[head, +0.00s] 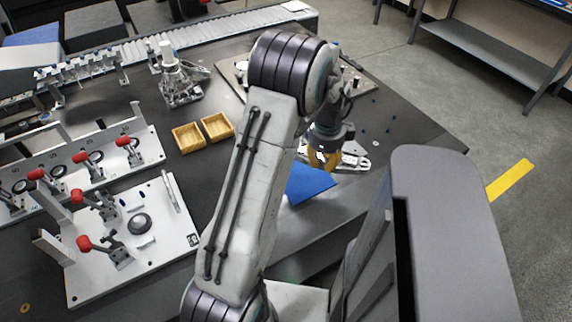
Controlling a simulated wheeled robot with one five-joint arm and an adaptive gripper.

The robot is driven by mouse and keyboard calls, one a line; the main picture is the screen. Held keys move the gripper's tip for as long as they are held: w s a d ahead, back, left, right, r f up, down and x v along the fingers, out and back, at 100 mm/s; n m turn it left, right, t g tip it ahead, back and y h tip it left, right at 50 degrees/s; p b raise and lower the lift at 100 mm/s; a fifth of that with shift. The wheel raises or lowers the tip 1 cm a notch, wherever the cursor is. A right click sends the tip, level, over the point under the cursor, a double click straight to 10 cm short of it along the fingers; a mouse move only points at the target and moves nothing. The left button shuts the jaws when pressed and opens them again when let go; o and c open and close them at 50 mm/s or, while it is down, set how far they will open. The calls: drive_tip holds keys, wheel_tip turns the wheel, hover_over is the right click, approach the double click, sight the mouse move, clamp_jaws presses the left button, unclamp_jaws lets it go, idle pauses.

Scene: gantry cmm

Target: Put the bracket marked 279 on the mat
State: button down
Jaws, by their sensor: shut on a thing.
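My gripper (323,163), with yellow fingers, points down right of the picture's middle. It is shut on a silver metal bracket (353,160), which sticks out to the right of the fingers. The marking on the bracket is too small to read. The blue mat (311,183) lies on the dark table just below and left of the bracket in the picture. Part of the mat is hidden behind my arm. I cannot tell how high the bracket is above the table.
Two small wooden trays (187,138) (217,126) stand left of my arm. A white fixture plate (160,215) with red-handled clamps is at the left. A metal plate (235,78) with pins lies behind my arm.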

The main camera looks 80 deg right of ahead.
drive_tip(key=shift+s+d, duration=0.15)
drive_tip(key=shift+d, duration=0.45)
drive_tip(key=shift+n, duration=0.4)
drive_tip(key=w+d+f, duration=0.1)
drive_tip(key=w+f, duration=0.1)
drive_tip(key=w, duration=0.1)
drive_tip(key=w+d+f+b, duration=0.1)
drive_tip(key=w+d+f, duration=0.1)
drive_tip(key=w, duration=0.2)
drive_tip(key=w+d+f+b, duration=0.1)
drive_tip(key=w+d+f, duration=0.1)
drive_tip(key=w, duration=0.1)
drive_tip(key=shift+w+f, duration=0.2)
drive_tip(key=shift+f, duration=0.2)
drive_tip(key=shift+f+b, duration=0.55)
drive_tip(key=shift+f, duration=1.5)
drive_tip(key=c, duration=1.2)
unclamp_jaws()
drive_tip(key=shift+a+f, duration=0.1)
drive_tip(key=shift+c, duration=0.2)
drive_tip(key=r+p, duration=0.2)
drive_tip(key=r, duration=0.2)
drive_tip(key=r+p, duration=0.1)
drive_tip(key=r, duration=0.3)
drive_tip(key=r+p, duration=0.2)
drive_tip(key=r, duration=0.2)
drive_tip(key=shift+w+a+p, duration=0.1)
drive_tip(key=shift+a+p, duration=0.25)
